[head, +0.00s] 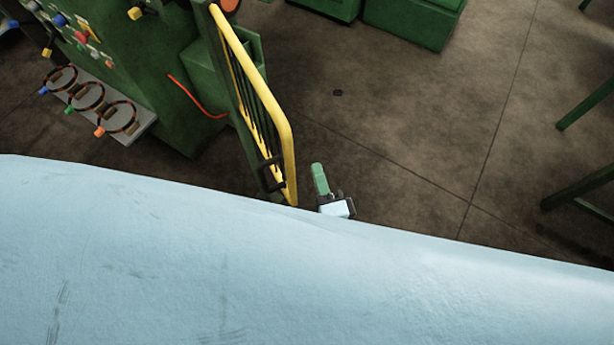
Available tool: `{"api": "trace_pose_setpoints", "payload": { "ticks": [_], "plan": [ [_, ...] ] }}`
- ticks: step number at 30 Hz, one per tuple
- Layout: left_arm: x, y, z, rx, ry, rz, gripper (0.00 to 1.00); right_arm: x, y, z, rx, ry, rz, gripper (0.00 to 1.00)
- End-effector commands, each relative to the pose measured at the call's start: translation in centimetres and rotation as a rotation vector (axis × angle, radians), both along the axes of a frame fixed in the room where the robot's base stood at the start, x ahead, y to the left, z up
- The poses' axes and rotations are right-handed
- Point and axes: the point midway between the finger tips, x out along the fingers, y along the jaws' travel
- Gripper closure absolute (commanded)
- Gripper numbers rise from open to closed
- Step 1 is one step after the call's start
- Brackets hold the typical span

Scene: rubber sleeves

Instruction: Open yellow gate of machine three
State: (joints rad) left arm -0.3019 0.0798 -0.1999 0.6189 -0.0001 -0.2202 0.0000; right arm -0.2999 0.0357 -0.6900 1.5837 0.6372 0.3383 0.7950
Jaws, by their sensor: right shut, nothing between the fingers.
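The yellow gate (274,108), a yellow tube frame with dark bars, is left of centre in the head view. It stands out from the green machine (190,108) at an angle, towards me. A dark handle (268,176) is on its near end. My right gripper (320,180), with green fingers, is just right of the gate's near end. It is shut and empty, and a small gap of floor shows between it and the gate. Part of its wrist is hidden. My left gripper is out of view.
My own pale blue body covers the lower part of the view. Wires with coloured plugs (98,131) lie on a grey shelf at left. Green cabinets (408,25) stand at the back, green frame legs (585,105) at right.

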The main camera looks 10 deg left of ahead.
Motion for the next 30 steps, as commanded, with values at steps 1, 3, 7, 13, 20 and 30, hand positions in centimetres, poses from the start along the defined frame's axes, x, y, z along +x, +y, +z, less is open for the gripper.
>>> {"api": "trace_pose_setpoints", "payload": {
  "ticks": [1,3,7,13,20,30],
  "plan": [
    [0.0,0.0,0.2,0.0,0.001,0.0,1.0,0.6,-1.0,0.1,-0.004,-0.003,-0.001,1.0],
    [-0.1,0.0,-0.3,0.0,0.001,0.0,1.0,-1.8,-1.4,-0.3,0.0,0.005,0.001,1.0],
    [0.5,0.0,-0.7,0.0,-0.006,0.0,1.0,-4.6,-2.5,-0.2,-0.001,0.004,0.001,1.0],
    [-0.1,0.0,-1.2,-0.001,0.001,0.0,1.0,-7.7,-3.7,-0.2,-0.001,0.002,0.001,1.0],
    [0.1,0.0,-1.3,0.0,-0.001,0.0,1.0,-9.0,-4.2,0.0,0.0,0.0,-0.001,1.0],
    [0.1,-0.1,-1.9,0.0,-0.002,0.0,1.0,-8.9,-4.6,-2.9,-0.091,0.009,0.015,1.0]
  ]
}}
